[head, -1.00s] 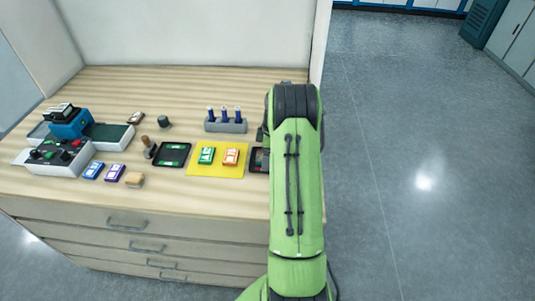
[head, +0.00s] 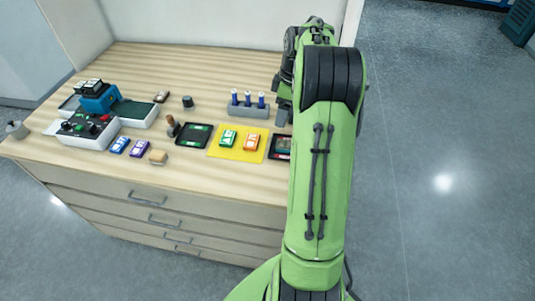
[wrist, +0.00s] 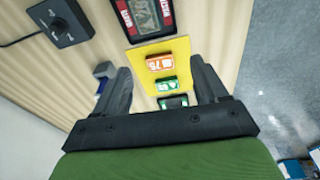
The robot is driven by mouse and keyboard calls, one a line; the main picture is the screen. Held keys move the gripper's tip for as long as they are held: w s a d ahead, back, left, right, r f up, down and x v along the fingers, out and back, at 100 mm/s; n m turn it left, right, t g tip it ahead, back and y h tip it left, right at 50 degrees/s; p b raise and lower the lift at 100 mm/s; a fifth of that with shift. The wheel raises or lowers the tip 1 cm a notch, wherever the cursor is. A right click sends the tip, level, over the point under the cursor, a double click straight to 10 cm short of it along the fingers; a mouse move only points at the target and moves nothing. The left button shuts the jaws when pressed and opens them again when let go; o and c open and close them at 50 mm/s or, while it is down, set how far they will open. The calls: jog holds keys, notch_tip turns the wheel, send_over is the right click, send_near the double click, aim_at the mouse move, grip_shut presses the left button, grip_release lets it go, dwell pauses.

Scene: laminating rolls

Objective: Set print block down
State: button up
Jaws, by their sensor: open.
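A green print block (head: 228,138) and an orange print block (head: 251,143) lie side by side on a yellow mat (head: 214,150) on the bench. In the wrist view the orange block (wrist: 160,62) and the green block (wrist: 167,85) show between and beyond my fingers. My gripper (wrist: 160,75) is open, with nothing held between its fingers, and looks to be above and apart from the blocks. A blue block (head: 120,145) and a purple block (head: 139,148) lie on bare wood at the left.
A black tray (head: 194,135) sits left of the mat; a dark display device (head: 281,148) sits right, partly behind my arm. A grey rack (head: 248,110) with blue-topped tubes stands behind. A blue-and-grey machine (head: 98,102) stands at left. A knobbed box (wrist: 62,22) shows in the wrist view.

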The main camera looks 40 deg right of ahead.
jog(key=s+a+r+m+t, duration=0.1)
jog(key=s+a+r, duration=0.1)
jog(key=a+r, duration=0.35)
jog(key=s+a+r+m+h, duration=0.1)
jog(key=s+a+r, duration=0.1)
jog(key=a, duration=0.6)
jog(key=s+a+r+m+t, duration=0.1)
jog(key=s+a+r, duration=0.15)
jog(key=a, duration=0.45)
jog(key=s+a+f+m+t, duration=0.1)
jog(key=s+a+m, duration=0.1)
jog(key=s+a, duration=0.2)
jog(key=s+a+m+t, duration=0.1)
jog(key=s+a, duration=0.3)
jog(key=s, duration=0.5)
jog(key=shift+a+f+m, duration=0.4)
jog(key=shift+m, duration=0.1)
jog(key=shift+s, duration=0.1)
